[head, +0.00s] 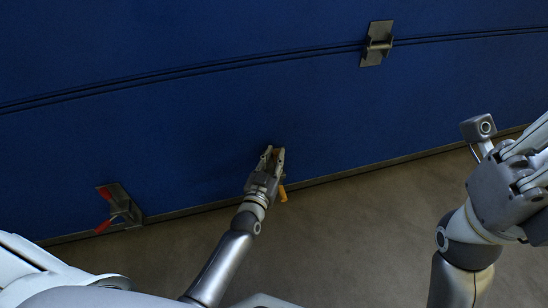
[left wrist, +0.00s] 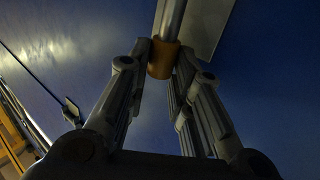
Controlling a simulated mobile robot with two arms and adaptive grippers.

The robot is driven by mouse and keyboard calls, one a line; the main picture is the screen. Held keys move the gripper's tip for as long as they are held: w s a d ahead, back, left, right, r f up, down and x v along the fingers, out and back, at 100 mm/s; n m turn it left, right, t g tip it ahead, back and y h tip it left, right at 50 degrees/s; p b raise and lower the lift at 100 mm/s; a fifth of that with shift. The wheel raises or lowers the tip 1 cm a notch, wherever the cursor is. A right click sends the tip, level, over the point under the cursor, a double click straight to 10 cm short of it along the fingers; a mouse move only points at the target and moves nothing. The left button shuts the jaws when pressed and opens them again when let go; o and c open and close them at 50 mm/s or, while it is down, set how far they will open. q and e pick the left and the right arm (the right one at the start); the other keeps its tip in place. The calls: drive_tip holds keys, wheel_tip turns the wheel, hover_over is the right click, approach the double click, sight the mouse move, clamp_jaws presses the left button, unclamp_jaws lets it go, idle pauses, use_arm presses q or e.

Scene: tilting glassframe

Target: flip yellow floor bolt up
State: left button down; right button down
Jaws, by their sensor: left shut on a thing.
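The yellow floor bolt (head: 283,193) is at the bottom edge of the blue panel, mostly hidden behind my left gripper in the head view. In the left wrist view its orange-yellow sleeve (left wrist: 163,60) sits on a metal rod between the fingertips. My left gripper (head: 272,152) is shut on the bolt; its fingers (left wrist: 163,62) show on both sides of the sleeve. My right gripper (head: 528,140) is at the right edge, away from the bolt and partly cut off; its jaw state is unclear.
The large blue panel (head: 200,130) fills the back, with a metal hinge plate (head: 377,43) on its seam. A dark bracket with red parts (head: 118,206) sits low on the left. Brown floor (head: 350,230) is clear in front.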

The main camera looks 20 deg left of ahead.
use_arm(q)
drive_tip(key=shift+w+r, duration=0.1)
drive_tip(key=shift+r, duration=0.3)
drive_tip(key=c, duration=1.6)
unclamp_jaws()
drive_tip(key=o, duration=0.3)
drive_tip(key=shift+f, duration=0.15)
drive_tip(key=shift+s+f, duration=0.1)
drive_tip(key=shift+s, duration=0.55)
drive_tip(key=s, duration=1.1)
drive_tip(key=shift+w, duration=0.1)
